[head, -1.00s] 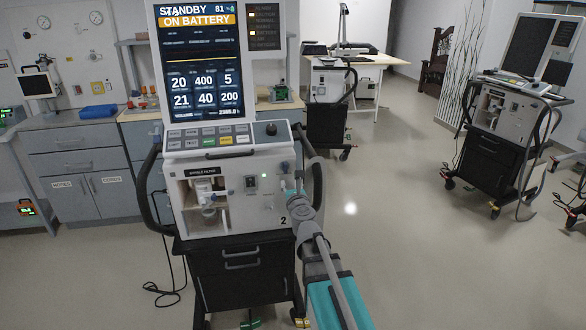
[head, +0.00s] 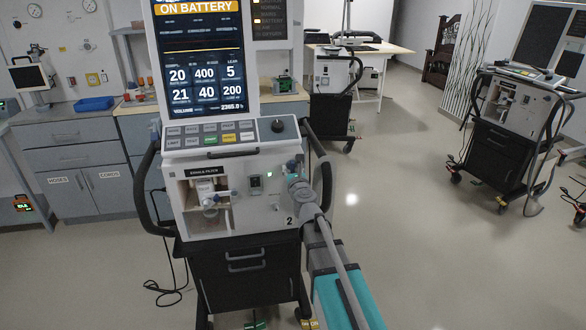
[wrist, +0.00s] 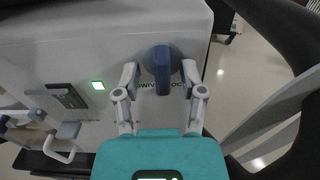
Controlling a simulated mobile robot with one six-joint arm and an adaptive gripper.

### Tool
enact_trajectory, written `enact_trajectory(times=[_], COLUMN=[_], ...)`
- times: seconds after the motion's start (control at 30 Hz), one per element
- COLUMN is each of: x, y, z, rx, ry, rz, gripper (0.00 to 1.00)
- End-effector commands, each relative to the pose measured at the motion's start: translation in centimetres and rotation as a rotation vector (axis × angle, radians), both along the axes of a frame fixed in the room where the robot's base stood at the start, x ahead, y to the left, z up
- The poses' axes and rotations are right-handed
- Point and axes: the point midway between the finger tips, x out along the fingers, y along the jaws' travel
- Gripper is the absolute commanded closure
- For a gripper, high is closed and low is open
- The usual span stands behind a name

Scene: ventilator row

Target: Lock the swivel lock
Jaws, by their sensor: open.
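The swivel lock is a dark blue knob with an upright handle (wrist: 163,72) on the ventilator's pale front panel. A label below it is partly covered, with "SWIV" and "OC" legible. In the head view the knob (head: 292,167) shows just above my gripper at the panel's right side. My gripper (wrist: 160,74) is open, with one fingertip on each side of the handle. Small gaps show between the fingertips and the handle. In the head view my gripper (head: 297,187) is at the panel, and its fingertips are hard to make out.
The ventilator (head: 243,205) has a lit screen (head: 203,70) reading "ON BATTERY" and a black side handle (head: 327,187) close to my gripper. A green light (wrist: 98,85) is left of the knob. Other ventilators (head: 510,125) stand behind at right. Open floor (head: 400,220) lies to the right.

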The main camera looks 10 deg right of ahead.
Motion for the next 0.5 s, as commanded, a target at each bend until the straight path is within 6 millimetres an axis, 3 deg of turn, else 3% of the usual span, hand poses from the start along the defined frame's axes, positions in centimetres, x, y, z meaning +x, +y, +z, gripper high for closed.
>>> enact_trajectory(times=[0.23, 0.5], x=[0.0, -0.01], y=[-0.25, -0.3], z=[0.0, 0.0], rx=[0.0, 0.0], ry=[0.0, 0.0], rz=[-0.003, -0.004], gripper=[0.47, 0.97])
